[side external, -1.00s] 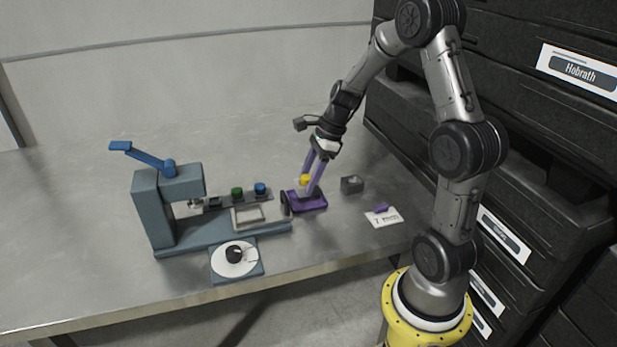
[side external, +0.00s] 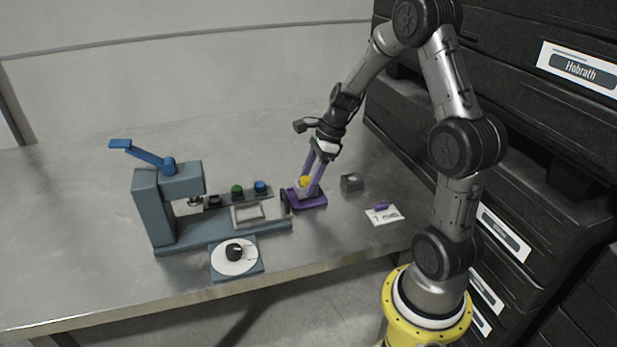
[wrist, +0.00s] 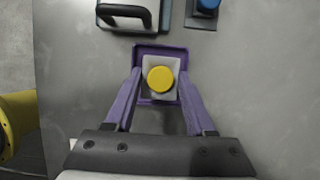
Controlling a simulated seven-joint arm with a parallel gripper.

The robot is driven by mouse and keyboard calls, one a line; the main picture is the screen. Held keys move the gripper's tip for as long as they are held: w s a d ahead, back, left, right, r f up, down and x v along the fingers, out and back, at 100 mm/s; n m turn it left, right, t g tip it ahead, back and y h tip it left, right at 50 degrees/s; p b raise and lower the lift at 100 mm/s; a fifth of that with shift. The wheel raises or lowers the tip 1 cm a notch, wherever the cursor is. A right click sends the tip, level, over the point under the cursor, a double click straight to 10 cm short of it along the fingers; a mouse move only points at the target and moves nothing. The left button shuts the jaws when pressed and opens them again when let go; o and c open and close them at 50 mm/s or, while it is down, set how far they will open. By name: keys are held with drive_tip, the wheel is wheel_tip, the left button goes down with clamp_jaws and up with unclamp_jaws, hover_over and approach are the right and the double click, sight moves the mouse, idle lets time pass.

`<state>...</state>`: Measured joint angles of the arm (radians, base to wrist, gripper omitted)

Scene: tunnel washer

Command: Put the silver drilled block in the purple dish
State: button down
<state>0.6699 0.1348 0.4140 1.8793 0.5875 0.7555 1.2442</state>
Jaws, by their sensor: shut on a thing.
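A pale silver block (wrist: 150,65) with a round yellow piece (wrist: 160,79) on top is between my gripper's two purple fingers. My gripper (wrist: 160,75) is shut on this block. In the side view, the yellow piece (side external: 305,181) shows between the fingers of my gripper (side external: 304,191). The purple dish (side external: 308,202) is directly below, and the block is within its outline. In the wrist view, the dish rim (wrist: 160,48) surrounds the block. I cannot tell whether the block touches the dish floor. The yellow piece covers the middle of the block, so any hole there is hidden.
A blue-grey press (side external: 152,208) with a blue lever stands at left. Green (side external: 237,190) and blue (side external: 260,187) knobs and a black handle (side external: 286,203) are near the dish. A dark grey block (side external: 352,183) and a white card (side external: 384,215) lie right. The back table is clear.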

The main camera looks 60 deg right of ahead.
drive_tip(key=shift+f, duration=0.7)
idle(0.9)
drive_tip(key=shift+c, duration=0.8)
unclamp_jaws()
drive_tip(key=shift+o, duration=0.2)
drive_tip(key=shift+o, duration=0.6)
drive_tip(key=shift+r, duration=3.75)
